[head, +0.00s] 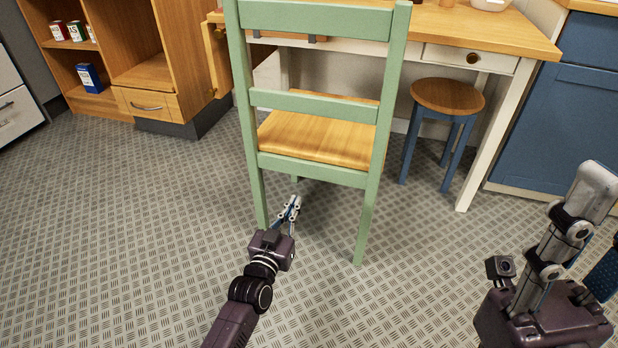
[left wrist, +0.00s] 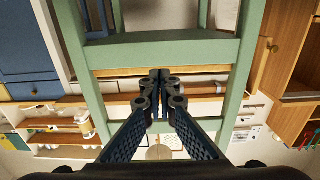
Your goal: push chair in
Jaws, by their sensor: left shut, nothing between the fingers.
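A pale green chair (head: 317,98) with a wooden seat (head: 318,138) stands upright at the wooden-topped table (head: 480,28), its slatted back facing me. The back overlaps the table's front in the head view, so the gap between seat and table is hard to judge. My left gripper (head: 293,203) is shut and empty, low behind the chair, between its two rear legs in the picture. In the left wrist view, the closed fingertips (left wrist: 160,78) show in front of a green crossbar (left wrist: 190,52); contact is unclear. My right gripper (head: 592,215) is at the right, partly cut off.
A stool (head: 447,97) with blue legs stands right of the chair, by the table's white leg (head: 487,145). A wooden shelf unit (head: 150,75) is at the back left, and a blue cabinet (head: 562,125) at the right. The patterned floor (head: 130,220) is clear at the left.

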